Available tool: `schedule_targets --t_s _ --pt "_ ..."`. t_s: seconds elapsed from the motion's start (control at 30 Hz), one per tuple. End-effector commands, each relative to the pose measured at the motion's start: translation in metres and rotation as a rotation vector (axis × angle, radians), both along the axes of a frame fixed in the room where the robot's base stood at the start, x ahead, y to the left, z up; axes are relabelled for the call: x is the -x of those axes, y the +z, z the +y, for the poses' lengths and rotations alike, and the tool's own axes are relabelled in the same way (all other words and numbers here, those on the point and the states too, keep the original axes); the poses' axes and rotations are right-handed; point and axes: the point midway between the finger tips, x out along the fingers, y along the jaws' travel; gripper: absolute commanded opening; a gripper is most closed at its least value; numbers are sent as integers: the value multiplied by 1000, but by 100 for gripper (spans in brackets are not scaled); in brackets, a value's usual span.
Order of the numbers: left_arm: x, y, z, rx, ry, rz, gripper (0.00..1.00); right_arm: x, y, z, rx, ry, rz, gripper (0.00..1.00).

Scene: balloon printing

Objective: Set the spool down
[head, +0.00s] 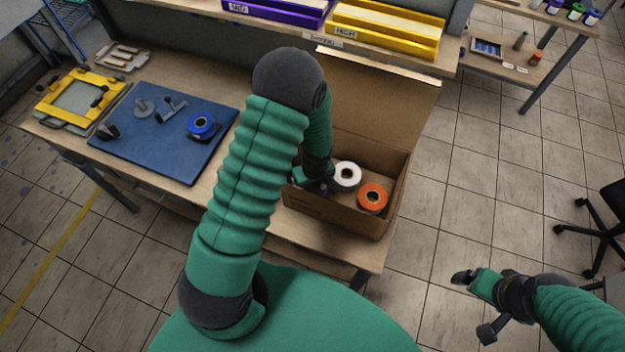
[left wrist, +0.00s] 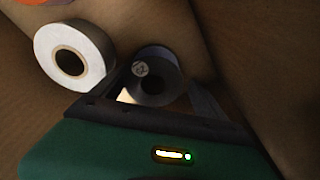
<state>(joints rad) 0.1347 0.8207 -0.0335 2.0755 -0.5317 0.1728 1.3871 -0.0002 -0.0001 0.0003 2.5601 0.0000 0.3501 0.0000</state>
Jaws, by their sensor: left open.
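My left gripper (head: 308,186) is down inside the cardboard box (head: 345,217), at its left end. In the left wrist view the same gripper (left wrist: 160,92) is open, with its fingers on either side of a grey spool (left wrist: 155,72). That spool is in the box by the wall and has a small round label on its top. My arm hides it in the head view. A white spool (head: 347,174) stands beside it, also in the left wrist view (left wrist: 75,58). An orange spool (head: 372,197) is farther right in the box. My right gripper (head: 475,281) hangs over the floor, away from the table.
A blue mat (head: 160,150) on the table (head: 250,215) carries a blue spool (head: 202,126) and grey holders. A yellow frame (head: 75,97) lies at the left. Purple (head: 275,10) and yellow (head: 390,28) bins stand at the back. The box's raised flap (head: 375,95) is behind my arm.

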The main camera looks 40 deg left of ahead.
Motion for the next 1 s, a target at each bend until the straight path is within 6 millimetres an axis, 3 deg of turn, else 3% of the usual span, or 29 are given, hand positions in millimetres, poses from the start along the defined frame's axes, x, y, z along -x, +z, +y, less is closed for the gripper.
schedule_targets --t_s 0.4,0.5,1.0 --pt "6 96 -11 0 -1 -8 84 0 -3 0 0 -1 0 88" --pt "7 110 -12 1 -1 -4 84 0 -4 0 0 -1 0 88" --pt "9 119 -14 2 -2 -1 84 0 -3 0 0 -1 0 88"
